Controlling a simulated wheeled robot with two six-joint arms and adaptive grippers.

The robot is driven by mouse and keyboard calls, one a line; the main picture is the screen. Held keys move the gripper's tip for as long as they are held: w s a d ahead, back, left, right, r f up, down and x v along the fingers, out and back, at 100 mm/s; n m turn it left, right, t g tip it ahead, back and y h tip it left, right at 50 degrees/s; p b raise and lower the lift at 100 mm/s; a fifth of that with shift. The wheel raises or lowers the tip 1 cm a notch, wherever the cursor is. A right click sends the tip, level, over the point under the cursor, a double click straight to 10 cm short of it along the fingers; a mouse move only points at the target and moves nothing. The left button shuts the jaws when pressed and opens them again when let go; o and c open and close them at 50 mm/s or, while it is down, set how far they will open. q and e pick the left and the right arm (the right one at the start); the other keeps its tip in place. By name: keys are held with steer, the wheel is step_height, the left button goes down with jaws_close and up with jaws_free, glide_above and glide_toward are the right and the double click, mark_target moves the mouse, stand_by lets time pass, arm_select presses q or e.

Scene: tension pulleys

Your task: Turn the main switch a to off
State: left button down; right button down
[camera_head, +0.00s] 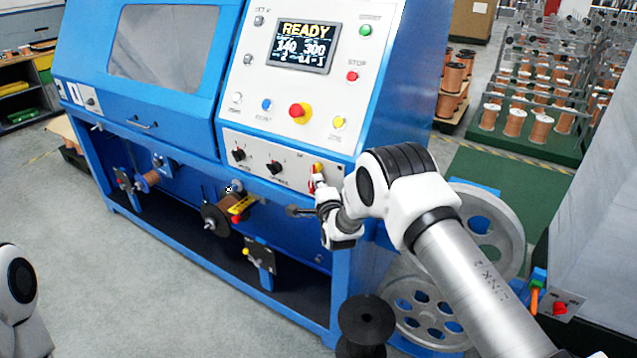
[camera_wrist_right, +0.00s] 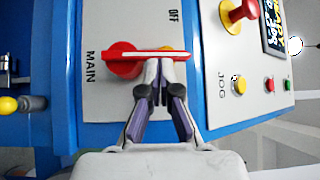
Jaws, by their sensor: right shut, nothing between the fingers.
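The main switch (camera_head: 318,167) is a red handle on a yellow base at the right end of the blue machine's lower panel strip. In the right wrist view its red handle (camera_wrist_right: 100,55) lies across the picture, between the labels MAIN at left and OFF above. My right gripper (camera_head: 316,184) is at the switch in the head view. In the wrist view the gripper (camera_wrist_right: 165,65) is shut and empty, its tips against or just beside the handle's lower edge; contact is hard to tell. My left gripper is out of view.
Two black rotary knobs (camera_head: 274,168) sit left of the switch. Above are a red emergency button (camera_head: 299,112), a yellow button (camera_head: 339,123) and a READY display (camera_head: 302,46). A yellow-handled part (camera_head: 241,205) and a dark spool (camera_head: 366,322) are below. Large grey wheels (camera_head: 484,232) stand right.

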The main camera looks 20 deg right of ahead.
steer(key=shift+w+a+r+n+g, duration=0.2)
steer(key=shift+w+n+g, duration=0.05)
steer(key=shift+n+g, duration=0.25)
steer(key=n+g, duration=0.1)
steer(key=w+a+n+g+b, duration=0.1)
steer(key=shift+w+a+r+g, duration=0.1)
steer(key=shift+w+r+g, duration=0.15)
steer(key=shift+g, duration=0.15)
steer(key=shift+w+a+b, duration=0.55)
steer(key=shift+w+b, duration=0.15)
steer(key=shift+b, duration=1.1)
steer(key=shift+r, duration=0.15)
